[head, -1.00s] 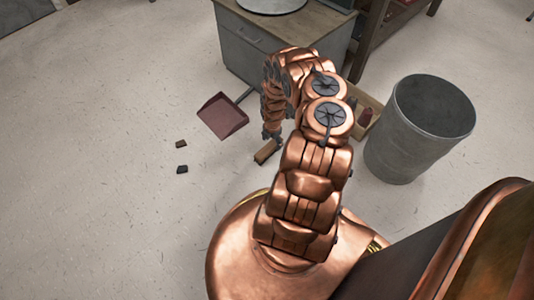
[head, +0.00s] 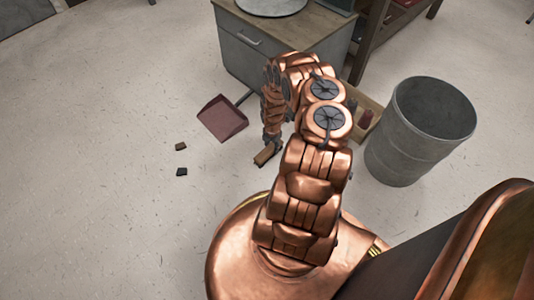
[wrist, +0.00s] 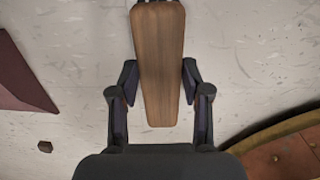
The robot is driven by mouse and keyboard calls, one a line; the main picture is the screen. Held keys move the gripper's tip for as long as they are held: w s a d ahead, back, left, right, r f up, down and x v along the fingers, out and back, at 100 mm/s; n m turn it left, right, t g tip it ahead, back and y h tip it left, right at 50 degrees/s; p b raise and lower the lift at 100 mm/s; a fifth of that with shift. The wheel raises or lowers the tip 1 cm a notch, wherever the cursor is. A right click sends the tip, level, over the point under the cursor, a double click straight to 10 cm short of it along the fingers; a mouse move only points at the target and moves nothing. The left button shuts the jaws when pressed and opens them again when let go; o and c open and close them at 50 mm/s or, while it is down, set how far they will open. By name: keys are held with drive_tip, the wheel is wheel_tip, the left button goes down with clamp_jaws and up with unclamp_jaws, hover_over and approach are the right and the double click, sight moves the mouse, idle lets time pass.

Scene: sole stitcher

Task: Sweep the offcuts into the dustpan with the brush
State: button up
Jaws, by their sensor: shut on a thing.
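The brush (head: 264,155) has a brown wooden back, which also shows in the wrist view (wrist: 159,65). My gripper (head: 271,143) points down and is shut on the brush; in the wrist view its fingers (wrist: 160,90) flank the wood. The brush is at or just above the floor; I cannot tell if it touches. The dark red dustpan (head: 222,118) lies on the floor to the left of and beyond the brush. A brown offcut (head: 181,146) and a black offcut (head: 182,171) lie left of the brush, apart from the dustpan. One offcut (wrist: 45,146) shows in the wrist view.
A grey metal bin (head: 410,150) stands to the right. A grey cabinet (head: 250,50) with a wooden top stands behind the dustpan. A wooden box (head: 371,110) with bottle-like items sits beside it, partly hidden by my arm.

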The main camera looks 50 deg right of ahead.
clamp_jaws()
wheel_tip(320, 180, up, 8)
drive_tip(key=p, duration=0.9)
